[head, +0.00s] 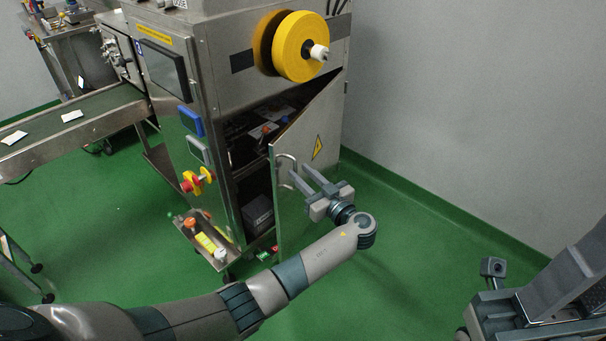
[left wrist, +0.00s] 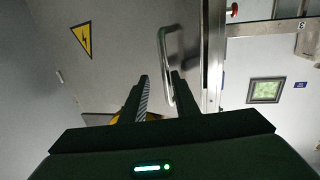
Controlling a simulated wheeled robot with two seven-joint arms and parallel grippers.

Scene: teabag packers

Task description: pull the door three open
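The door (head: 308,150) is a grey metal panel with a yellow warning triangle on the machine's side. It stands ajar, its free edge swung out from the dark interior. Its curved metal handle (head: 287,160) is near the free edge and also shows in the left wrist view (left wrist: 164,62). My left gripper (head: 300,176) is open at the handle. In the left wrist view, the handle bar runs between the two fingers, closer to the right one; contact cannot be told. My right gripper (head: 490,290) is partly visible at the lower right, away from the door; its fingers are unclear.
The steel machine (head: 225,65) carries a yellow reel (head: 300,47) above the door. A small tray (head: 205,240) with coloured items sticks out at its front. A conveyor (head: 75,125) runs off left. The green floor (head: 400,240) right of the door is clear up to the wall.

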